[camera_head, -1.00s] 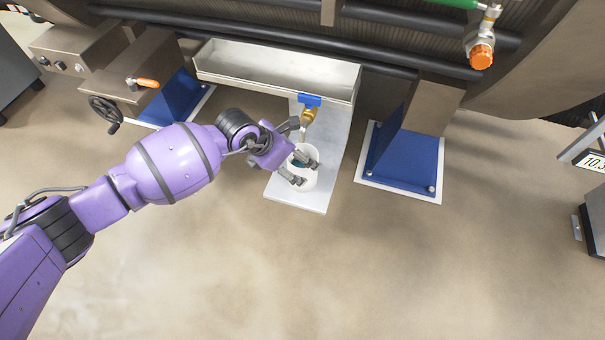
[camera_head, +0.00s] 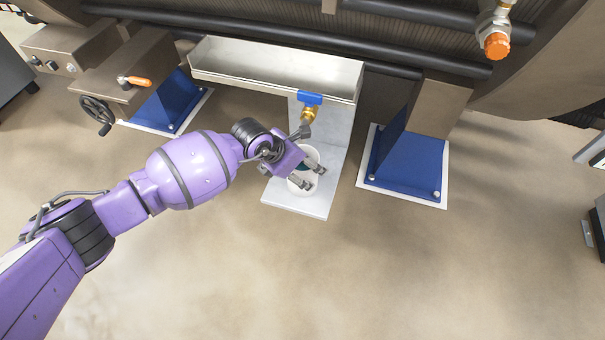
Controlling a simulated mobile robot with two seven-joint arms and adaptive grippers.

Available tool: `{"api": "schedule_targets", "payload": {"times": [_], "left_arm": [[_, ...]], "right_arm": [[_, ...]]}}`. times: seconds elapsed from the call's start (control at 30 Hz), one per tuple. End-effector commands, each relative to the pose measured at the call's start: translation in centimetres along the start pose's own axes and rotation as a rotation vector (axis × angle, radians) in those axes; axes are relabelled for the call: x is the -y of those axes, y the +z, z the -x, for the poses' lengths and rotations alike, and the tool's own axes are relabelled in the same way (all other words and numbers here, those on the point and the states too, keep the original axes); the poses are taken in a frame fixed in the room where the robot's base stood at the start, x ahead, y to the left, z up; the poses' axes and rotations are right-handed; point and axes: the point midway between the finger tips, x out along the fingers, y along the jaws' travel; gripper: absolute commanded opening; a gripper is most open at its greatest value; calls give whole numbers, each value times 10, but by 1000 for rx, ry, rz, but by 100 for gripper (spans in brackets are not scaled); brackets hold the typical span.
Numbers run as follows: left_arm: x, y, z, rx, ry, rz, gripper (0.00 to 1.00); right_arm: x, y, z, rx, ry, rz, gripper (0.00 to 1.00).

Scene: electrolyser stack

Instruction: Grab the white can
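The white can (camera_head: 311,153) stands on a pale metal plate below a small tap, and a dark teal patch shows inside its rim. My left gripper (camera_head: 310,177) reaches in from the left and is over the can. Its two grey fingers are apart, and white parts of the can show past both of them. The fingers and the purple wrist hide much of the can. I cannot tell whether either finger touches it. My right gripper is not in view.
The brass tap with a blue handle (camera_head: 310,99) hangs just above the can, under a long metal trough (camera_head: 270,72). Blue support feet (camera_head: 411,166) stand on both sides. A handwheel (camera_head: 97,113) is at the left. The floor in front is clear.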

Motion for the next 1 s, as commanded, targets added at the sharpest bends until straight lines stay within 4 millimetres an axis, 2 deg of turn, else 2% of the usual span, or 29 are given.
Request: {"api": "schedule_targets", "payload": {"times": [0.03,0.4,0.43,0.73,1.0], "left_arm": [[0,0,0,0,0,0,63],[0,1,1,3,0,0,15],[0,1,1,3,0,0,13],[0,4,5,3,1,0,12],[-1,21,30,6,3,-2,12]], "right_arm": [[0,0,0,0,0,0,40],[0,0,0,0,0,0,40],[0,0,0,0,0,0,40],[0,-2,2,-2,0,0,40],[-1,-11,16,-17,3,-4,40]]}}
